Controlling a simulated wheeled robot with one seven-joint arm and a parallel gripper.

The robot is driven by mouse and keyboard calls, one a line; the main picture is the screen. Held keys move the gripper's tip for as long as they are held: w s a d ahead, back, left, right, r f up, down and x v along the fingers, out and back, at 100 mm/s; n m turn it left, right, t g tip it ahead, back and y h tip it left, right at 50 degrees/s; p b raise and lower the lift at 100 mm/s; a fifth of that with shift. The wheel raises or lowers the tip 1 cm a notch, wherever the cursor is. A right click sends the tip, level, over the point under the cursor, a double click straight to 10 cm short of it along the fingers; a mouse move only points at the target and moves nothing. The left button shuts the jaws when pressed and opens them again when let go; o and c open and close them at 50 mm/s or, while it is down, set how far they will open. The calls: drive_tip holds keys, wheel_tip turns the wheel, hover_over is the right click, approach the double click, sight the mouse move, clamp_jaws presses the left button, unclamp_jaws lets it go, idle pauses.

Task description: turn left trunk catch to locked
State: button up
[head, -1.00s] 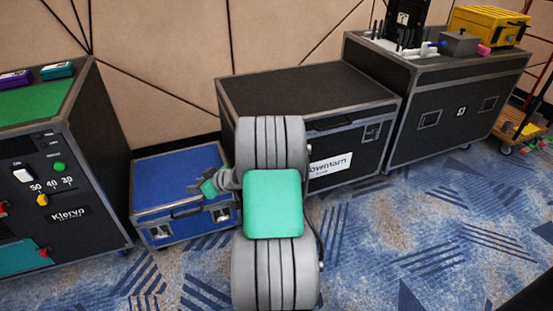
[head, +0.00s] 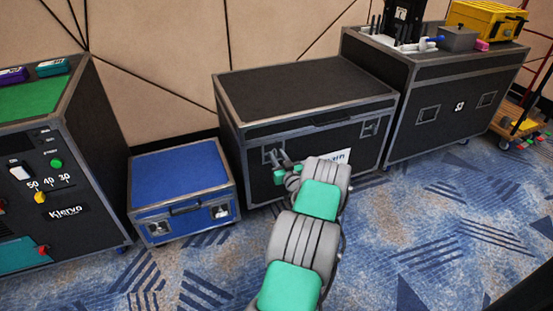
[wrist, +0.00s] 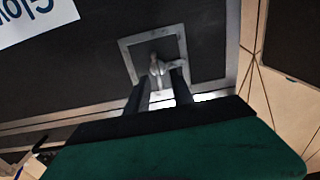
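The black trunk (head: 305,88) stands against the wall, its lid down. Its left catch (head: 270,153) is a metal plate on the front face, partly hidden by my gripper in the head view. The trunk's right catch (head: 370,128) is in clear view. My gripper (head: 283,168) is at the left catch. In the wrist view, the left catch (wrist: 157,64) has a pale metal knob or lever inside a square grey frame. My gripper's two dark fingers (wrist: 160,87) are apart, one on each side below the knob. I cannot tell whether they touch it.
A low blue case (head: 180,178) stands just left of the trunk. A control cabinet (head: 60,180) is farther left. A tall black case (head: 455,105) with several items on top stands to the right. The patterned carpet (head: 410,225) in front is clear.

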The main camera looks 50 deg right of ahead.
clamp_jaws()
idle(0.5)
drive_tip(key=shift+a, duration=0.2)
